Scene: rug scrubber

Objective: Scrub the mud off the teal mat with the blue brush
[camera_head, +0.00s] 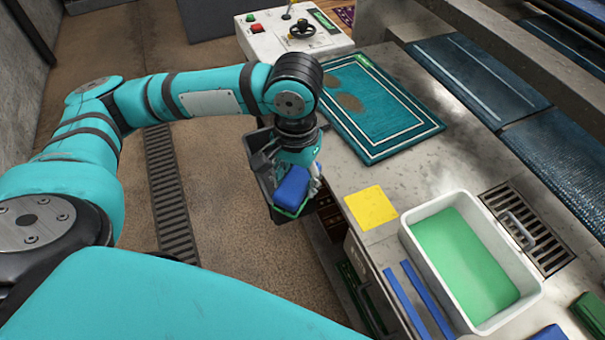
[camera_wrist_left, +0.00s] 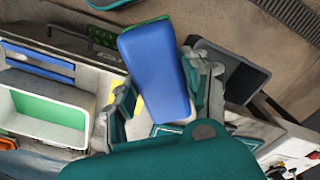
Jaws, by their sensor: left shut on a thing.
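The teal mat (camera_head: 385,139) lies flat on the grey counter, with white border lines and brown mud patches (camera_head: 350,103) toward its left and far side. My left gripper (camera_head: 298,184) is shut on the blue brush (camera_head: 291,188), just off the counter's left edge, nearer than the mat and apart from it. In the left wrist view the brush (camera_wrist_left: 155,70) fills the space between the fingers, its blue back facing the camera. A green edge shows along its underside; its bristles are hidden. My right gripper is in neither view.
A white tub (camera_head: 409,238) of green liquid stands on the counter beside a yellow square (camera_head: 371,207) and blue strips (camera_head: 417,300). A drain grate (camera_head: 545,246) lies right of the tub. A dark bin (camera_head: 263,170) is behind the gripper. A control box (camera_head: 290,40) stands beyond the mat.

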